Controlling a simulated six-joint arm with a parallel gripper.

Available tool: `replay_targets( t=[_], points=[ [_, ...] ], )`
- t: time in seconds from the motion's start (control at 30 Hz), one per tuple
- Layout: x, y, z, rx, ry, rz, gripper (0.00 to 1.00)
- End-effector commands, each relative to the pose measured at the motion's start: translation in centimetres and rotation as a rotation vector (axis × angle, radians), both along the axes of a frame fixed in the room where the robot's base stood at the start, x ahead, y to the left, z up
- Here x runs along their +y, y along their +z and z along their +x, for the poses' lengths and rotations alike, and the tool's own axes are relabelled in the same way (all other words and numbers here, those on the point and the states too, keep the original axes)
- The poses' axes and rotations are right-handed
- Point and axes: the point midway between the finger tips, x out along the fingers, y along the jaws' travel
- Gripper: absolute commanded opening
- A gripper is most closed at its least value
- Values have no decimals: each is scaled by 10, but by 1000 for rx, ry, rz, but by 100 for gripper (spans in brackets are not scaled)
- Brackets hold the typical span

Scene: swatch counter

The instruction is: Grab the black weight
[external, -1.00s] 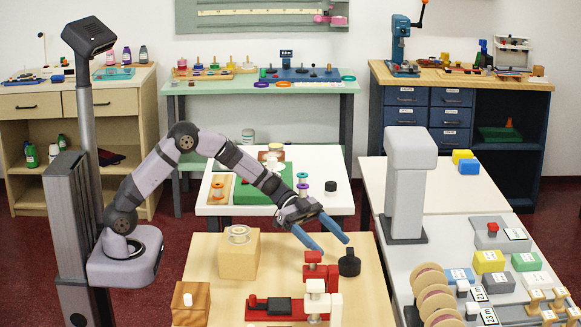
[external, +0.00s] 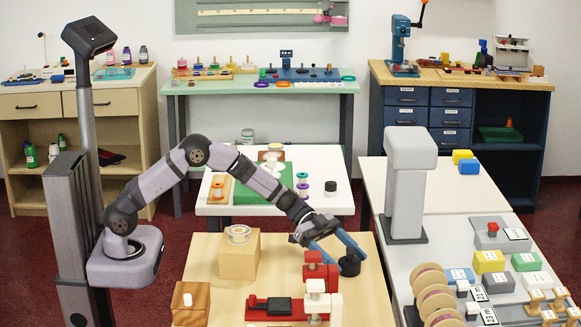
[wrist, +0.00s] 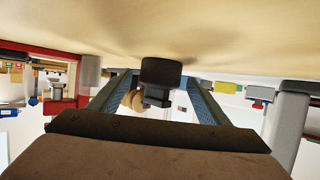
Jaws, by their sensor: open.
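The black weight (external: 350,268) stands upright on the light wooden table, near its right edge. In the wrist view the black weight (wrist: 161,72) shows upside down, with its wide body and narrower knob between the two blue fingers. My gripper (external: 347,256) is low at the weight, with its fingers spread to either side of it. The wrist view shows gaps between my gripper's fingers (wrist: 158,84) and the weight, so it is not gripped. The fingers partly hide the weight in the external view.
A red fixture (external: 270,308) with a white-topped post stands close in front of the weight. A wooden block (external: 238,262) with a ring on top is to the left, and a smaller block (external: 190,303) is at the front left. A grey column (external: 405,190) rises to the right.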

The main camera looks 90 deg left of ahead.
Motion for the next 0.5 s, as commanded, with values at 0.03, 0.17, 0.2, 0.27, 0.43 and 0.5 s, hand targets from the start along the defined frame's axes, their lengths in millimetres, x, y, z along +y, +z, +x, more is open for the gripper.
replay_targets(
  t=[0.03,0.17,0.2,0.27,0.43,0.5],
  points=[
    [0,0,0,0,0,0,70],
    [0,0,0,0,0,0,68],
    [0,0,0,0,0,0,59],
    [0,0,0,0,0,0,44],
    [0,0,0,0,0,0,4],
    [0,4,1,-7,1,-2,0]
  ],
)
